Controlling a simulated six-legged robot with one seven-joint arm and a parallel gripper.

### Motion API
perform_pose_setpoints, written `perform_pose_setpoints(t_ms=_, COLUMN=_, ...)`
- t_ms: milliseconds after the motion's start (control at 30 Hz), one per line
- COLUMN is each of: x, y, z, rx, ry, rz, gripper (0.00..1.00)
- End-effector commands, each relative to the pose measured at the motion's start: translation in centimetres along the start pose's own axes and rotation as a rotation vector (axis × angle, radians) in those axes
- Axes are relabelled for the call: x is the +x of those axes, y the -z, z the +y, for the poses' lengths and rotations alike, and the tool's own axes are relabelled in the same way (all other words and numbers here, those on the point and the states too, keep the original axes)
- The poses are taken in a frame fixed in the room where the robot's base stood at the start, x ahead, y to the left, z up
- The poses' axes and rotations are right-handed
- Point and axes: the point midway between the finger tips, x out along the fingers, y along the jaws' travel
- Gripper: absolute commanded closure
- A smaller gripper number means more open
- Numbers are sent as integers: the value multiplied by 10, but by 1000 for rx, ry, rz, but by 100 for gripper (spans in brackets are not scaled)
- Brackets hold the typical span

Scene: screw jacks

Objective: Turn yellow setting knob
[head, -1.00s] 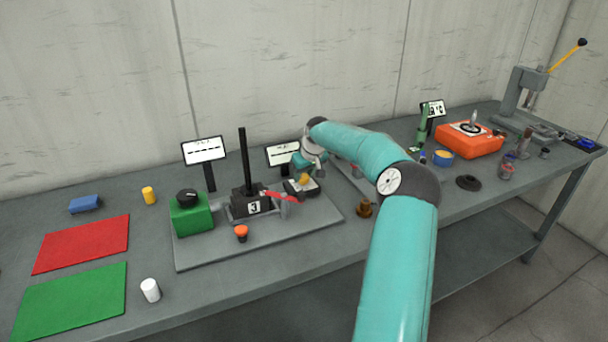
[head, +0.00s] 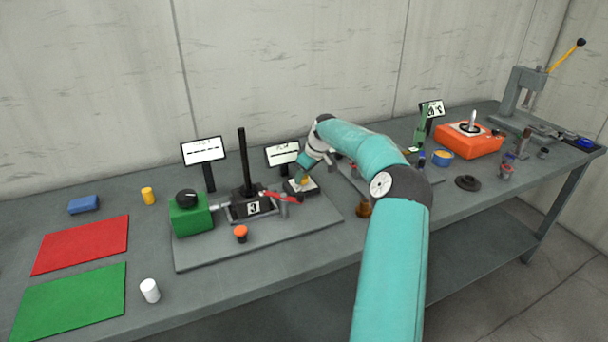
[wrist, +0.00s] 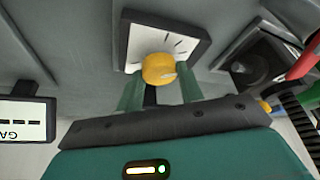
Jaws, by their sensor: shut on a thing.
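The yellow setting knob (wrist: 159,69) sits on a white dial plate with black tick marks (wrist: 186,42) in a dark frame. A white pointer mark shows on the knob's right side in the wrist view. My gripper (wrist: 160,84) is shut on the knob, with a green finger on either side of it. In the head view my gripper (head: 305,178) reaches down to the dial at the right of the grey plate, and the knob is mostly hidden there.
A screw jack (head: 246,200) with a red lever (head: 283,197) stands left of the dial. A green box (head: 191,219), an orange-red button (head: 240,232) and two display screens (head: 203,150) are close by. An orange device (head: 468,141) stands farther right.

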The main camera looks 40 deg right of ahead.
Motion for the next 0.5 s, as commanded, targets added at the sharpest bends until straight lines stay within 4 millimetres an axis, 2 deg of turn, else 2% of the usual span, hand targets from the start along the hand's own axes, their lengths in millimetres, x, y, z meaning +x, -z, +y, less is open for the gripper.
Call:
perform_pose_setpoints(t_ms=133, x=-1, y=-1, z=1, rx=1, ry=-2, rz=-2, gripper=86)
perform_pose_setpoints(t_ms=167, x=-1, y=-1, z=1, rx=1, ry=-2, rz=-2, gripper=57)
perform_pose_setpoints(t_ms=233, x=-1, y=-1, z=1, rx=1, ry=-2, rz=-2, gripper=43)
perform_pose_setpoints(t_ms=267, x=-1, y=-1, z=0, rx=1, ry=-2, rz=-2, gripper=41)
perform_pose_setpoints(t_ms=500, x=0, y=0, z=0, rx=1, ry=-1, rz=-1, gripper=41)
